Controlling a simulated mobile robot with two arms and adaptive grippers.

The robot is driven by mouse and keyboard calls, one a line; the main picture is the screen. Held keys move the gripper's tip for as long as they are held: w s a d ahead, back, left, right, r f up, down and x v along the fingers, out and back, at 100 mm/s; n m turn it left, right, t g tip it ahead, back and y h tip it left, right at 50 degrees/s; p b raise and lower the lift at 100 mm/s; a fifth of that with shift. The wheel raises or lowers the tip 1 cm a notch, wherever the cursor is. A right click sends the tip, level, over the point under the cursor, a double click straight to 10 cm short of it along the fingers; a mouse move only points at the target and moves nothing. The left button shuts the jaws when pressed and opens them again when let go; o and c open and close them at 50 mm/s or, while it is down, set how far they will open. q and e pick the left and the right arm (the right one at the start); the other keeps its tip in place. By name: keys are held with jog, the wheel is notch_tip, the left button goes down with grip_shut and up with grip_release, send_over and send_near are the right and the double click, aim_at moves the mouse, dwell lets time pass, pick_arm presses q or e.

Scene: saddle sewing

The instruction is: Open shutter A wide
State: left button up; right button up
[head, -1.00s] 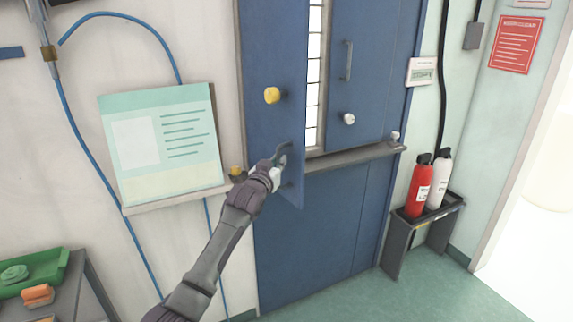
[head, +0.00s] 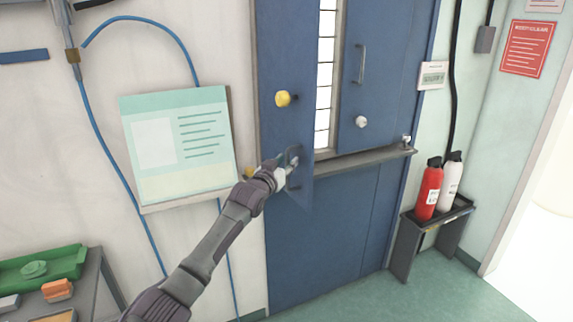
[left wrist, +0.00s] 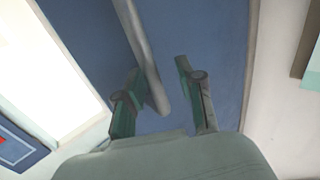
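Two blue shutters stand side by side above a grey sill in the head view; I see no letter on them. The left shutter (head: 285,60), with a yellow knob (head: 283,99), stands partly open, its lower free corner out in front of the sill. The right shutter (head: 385,90), with a white knob and a bar handle, looks flush. My left gripper (head: 290,168) is at the lower part of the left shutter. In the left wrist view its fingers (left wrist: 168,100) are apart, with a pale bar or edge (left wrist: 145,55) between them, nearer the left finger. My right gripper is not in view.
A grey sill (head: 370,157) juts out below the shutters. A teal-topped board (head: 180,145) hangs left of them. A low stand (head: 408,240) with red and white extinguishers is at the right. A table with a green tray (head: 70,260) is at lower left.

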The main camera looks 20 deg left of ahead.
pick_arm(q)
jog(key=shift+d+f, duration=0.1)
jog(key=shift+s+f, duration=0.1)
jog(key=shift+s, duration=0.45)
jog(key=s, duration=1.1)
jog(key=s+f+g+b, duration=0.1)
jog(key=s+f+g, duration=0.2)
jog(key=f, duration=1.5)
jog(key=s+f+g+b, duration=0.2)
jog(key=s+f+g, duration=0.15)
jog(key=f, duration=1.45)
jog(key=s+d+f+g+b, duration=0.1)
jog(key=s+d+f+g, duration=0.1)
jog(key=s+f, duration=0.7)
jog(key=s+d+f+g, duration=0.1)
jog(key=s+f+g, duration=0.1)
jog(key=s+f, duration=0.65)
jog(key=s+d+f+m+g+b, duration=0.1)
jog(key=s+d+f+g, duration=0.1)
jog(key=s+f, duration=0.5)
jog(key=s+d+f+g, duration=0.2)
jog(key=s+f, duration=0.5)
jog(key=s, duration=0.9)
jog(key=s+d+f+m+g+b, duration=0.1)
jog(key=s+d+f+g, duration=0.1)
jog(key=s+d+f, duration=0.2)
jog(key=s+f, duration=0.3)
jog(key=s, duration=0.5)
jog(key=shift+f+m+b, duration=0.3)
jog(key=shift+f+b, duration=0.05)
